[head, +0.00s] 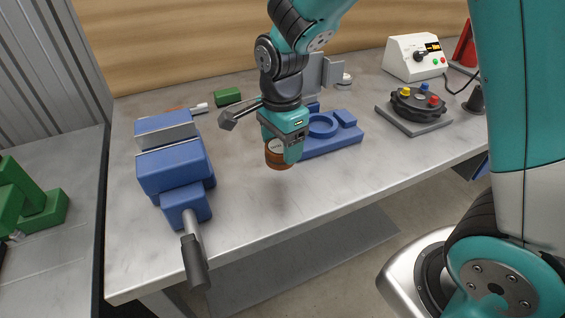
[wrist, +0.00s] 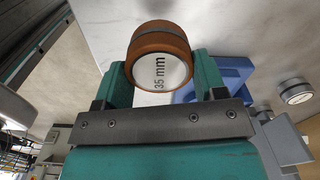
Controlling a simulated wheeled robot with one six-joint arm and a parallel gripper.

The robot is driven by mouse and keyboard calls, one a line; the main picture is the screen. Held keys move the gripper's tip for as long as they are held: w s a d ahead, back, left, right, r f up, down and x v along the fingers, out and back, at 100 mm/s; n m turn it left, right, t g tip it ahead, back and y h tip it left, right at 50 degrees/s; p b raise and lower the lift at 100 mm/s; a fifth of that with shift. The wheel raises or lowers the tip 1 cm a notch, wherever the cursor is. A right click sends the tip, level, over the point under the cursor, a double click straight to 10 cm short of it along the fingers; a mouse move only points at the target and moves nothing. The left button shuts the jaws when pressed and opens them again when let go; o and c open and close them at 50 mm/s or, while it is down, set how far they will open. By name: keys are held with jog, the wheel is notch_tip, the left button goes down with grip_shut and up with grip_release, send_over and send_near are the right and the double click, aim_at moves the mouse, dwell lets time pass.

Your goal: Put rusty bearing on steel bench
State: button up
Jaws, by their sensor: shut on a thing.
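The rusty bearing (head: 279,154) is a short brown-orange cylinder. In the wrist view the bearing (wrist: 160,60) shows a pale face marked "35 mm" and sits between the two teal fingers. My gripper (head: 285,152) is shut on it and holds it above the steel bench (head: 265,205), with a faint shadow on the top below. The bench has a grey, smeared metal top. It fills the middle of the head view.
A blue vise (head: 175,165) with a dark handle stands left of my gripper. A blue fixture (head: 335,138) lies just behind and right. A round black fixture with coloured knobs (head: 415,102) and a white box (head: 414,57) stand farther right. The front middle of the bench is clear.

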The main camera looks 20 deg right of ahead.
jog(key=shift+f, duration=2.95)
jog(key=shift+f, duration=0.1)
jog(key=o, duration=1.1)
